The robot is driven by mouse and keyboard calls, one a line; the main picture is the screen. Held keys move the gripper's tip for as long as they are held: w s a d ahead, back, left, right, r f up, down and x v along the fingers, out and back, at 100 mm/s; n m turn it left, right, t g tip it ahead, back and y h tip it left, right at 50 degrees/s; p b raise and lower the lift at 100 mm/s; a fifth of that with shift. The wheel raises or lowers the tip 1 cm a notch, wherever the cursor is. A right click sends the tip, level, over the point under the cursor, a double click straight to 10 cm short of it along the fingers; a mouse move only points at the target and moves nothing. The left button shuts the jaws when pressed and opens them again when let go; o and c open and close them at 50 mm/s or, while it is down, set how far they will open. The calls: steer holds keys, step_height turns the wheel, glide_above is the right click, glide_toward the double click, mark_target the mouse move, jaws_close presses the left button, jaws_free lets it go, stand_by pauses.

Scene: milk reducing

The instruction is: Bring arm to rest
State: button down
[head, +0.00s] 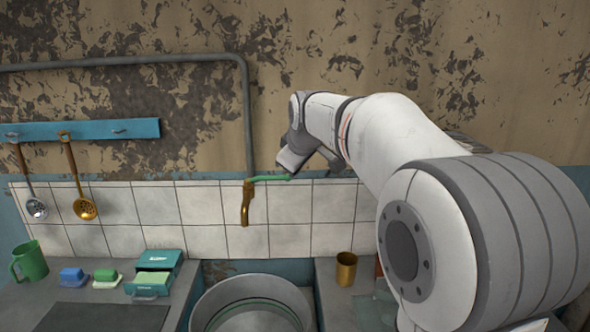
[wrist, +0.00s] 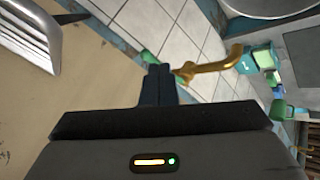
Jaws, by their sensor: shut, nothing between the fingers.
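My white and grey arm reaches up from the right in the head view and bends forward toward the wall. In the wrist view my gripper (wrist: 158,72) has its two dark fingers together with nothing between them. The brass faucet (wrist: 212,66) appears just to the right of the fingertips there; I cannot tell whether they touch. In the head view the faucet (head: 246,203) hangs from the wall with a green handle (head: 270,178), left of and below the arm's end. The fingers are hidden in the head view.
A round metal basin (head: 252,300) stands below the faucet. On the left counter are a green mug (head: 29,262), small blue and green dishes and a green box (head: 158,262). A brass cup (head: 346,268) stands on the right counter. Ladles hang from a blue rack (head: 80,130).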

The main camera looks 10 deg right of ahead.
steer(key=s+f+m+g, duration=0.1)
steer(key=s+f+m, duration=0.2)
steer(key=s+f, duration=0.3)
steer(key=s+f+m+g, duration=0.2)
steer(key=s+f, duration=0.4)
steer(key=s, duration=1)
steer(key=s+f+m+g, duration=0.2)
steer(key=s+f, duration=0.4)
steer(key=s, duration=0.5)
steer(key=shift+d+f+m, duration=0.3)
steer(key=shift+f+m, duration=0.05)
steer(key=shift+m, duration=0.55)
